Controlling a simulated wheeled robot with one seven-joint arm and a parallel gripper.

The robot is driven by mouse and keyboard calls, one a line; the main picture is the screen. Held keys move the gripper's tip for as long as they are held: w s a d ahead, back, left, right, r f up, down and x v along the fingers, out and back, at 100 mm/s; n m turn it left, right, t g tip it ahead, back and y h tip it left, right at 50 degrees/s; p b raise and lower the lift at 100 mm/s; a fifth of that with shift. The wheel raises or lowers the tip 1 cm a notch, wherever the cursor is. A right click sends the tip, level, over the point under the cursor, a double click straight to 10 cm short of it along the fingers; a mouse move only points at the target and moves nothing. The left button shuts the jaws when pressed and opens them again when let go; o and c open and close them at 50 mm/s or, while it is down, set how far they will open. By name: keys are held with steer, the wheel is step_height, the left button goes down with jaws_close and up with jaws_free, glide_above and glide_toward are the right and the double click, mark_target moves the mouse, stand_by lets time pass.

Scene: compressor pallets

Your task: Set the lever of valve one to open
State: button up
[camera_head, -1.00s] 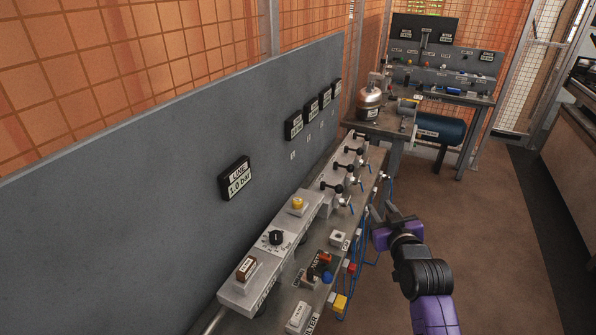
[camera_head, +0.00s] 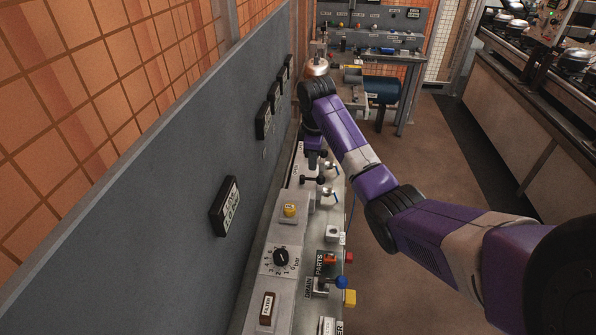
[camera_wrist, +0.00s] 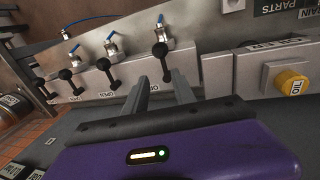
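A row of black valve levers runs along the panel. In the wrist view, the lever nearest the yellow oil knob (camera_wrist: 162,56) stands just beyond my fingertips, roughly in line with the gap between them. The other levers (camera_wrist: 105,67) lie to its left, with OPEN labels by them. I cannot read which one is valve one. My gripper (camera_wrist: 160,78) is open and empty, its two fingers apart. In the head view, a black lever (camera_head: 313,180) shows in front of my wrist; my arm hides those behind, and my fingertips are not clear there.
The yellow oil knob (camera_wrist: 290,82) is right of my fingers. Blue-handled small valves (camera_head: 329,193) line the right side. A grey wall (camera_head: 130,190) rises on the left; floor is free right.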

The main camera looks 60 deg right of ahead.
mark_target(314, 180)
steer(key=shift+n, duration=0.3)
steer(key=shift+s+a+p+x, duration=0.1)
steer(key=shift+p+x, duration=0.05)
steer(key=shift+x, duration=1.15)
steer(key=shift+s+a+p+x, duration=0.1)
steer(key=shift+p+x, duration=0.1)
steer(key=shift+x, duration=1.05)
steer(key=shift+s+a+p+x, duration=0.1)
steer(key=shift+s+p+x, duration=0.05)
steer(key=shift+x, duration=1.15)
steer(key=shift+f, duration=0.1)
jaws_close()
